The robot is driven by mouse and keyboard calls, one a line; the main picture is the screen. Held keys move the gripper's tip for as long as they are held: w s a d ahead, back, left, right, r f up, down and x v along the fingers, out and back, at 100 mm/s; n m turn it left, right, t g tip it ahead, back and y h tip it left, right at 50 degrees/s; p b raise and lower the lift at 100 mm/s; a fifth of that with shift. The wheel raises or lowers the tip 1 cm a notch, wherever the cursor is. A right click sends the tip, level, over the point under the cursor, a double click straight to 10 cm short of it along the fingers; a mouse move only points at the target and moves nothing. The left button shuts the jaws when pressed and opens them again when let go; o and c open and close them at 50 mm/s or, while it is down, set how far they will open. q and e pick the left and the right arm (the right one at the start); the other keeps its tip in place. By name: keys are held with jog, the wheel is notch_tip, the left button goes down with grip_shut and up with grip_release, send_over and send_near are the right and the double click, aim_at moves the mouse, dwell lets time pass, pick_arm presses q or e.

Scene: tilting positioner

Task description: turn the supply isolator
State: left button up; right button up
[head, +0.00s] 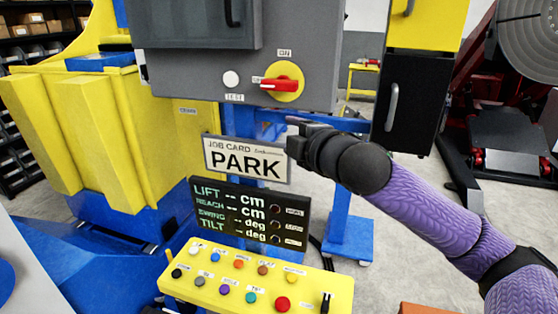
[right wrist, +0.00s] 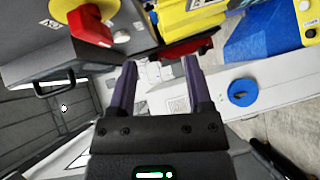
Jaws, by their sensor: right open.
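The supply isolator is a red handle (head: 281,84) on a round yellow plate (head: 290,95), on the grey cabinet (head: 205,75). The handle lies about level, its narrow end toward a partly covered label on the left; an ON label sits above. My right gripper (head: 296,124) is below the isolator, in front of the cabinet's lower edge, apart from the handle. In the right wrist view the open gripper (right wrist: 160,70) has nothing between its fingers, and the red handle (right wrist: 92,26) is at upper left. My left gripper is not in view.
A white push button (head: 231,78) sits left of the isolator. A black cabinet (head: 415,110) stands at right.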

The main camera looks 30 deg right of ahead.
jog(key=n+t, duration=0.1)
jog(key=t, duration=0.1)
send_near(284, 85)
jog(key=w, duration=0.2)
jog(key=w+p, duration=0.1)
jog(key=w, duration=0.1)
jog(key=w+p, duration=0.2)
jog(key=w, duration=0.1)
jog(key=w+p, duration=0.2)
jog(key=w, duration=0.1)
jog(key=shift+w+d+r, duration=0.2)
jog(key=shift+d, duration=0.15)
jog(key=shift+w+f+p, duration=0.1)
jog(key=shift+w+p, duration=0.4)
jog(key=shift+w, duration=0.05)
jog(key=shift+w+f+n, duration=0.1)
jog(key=shift+w+n, duration=0.1)
jog(key=shift+n, duration=0.1)
grip_shut()
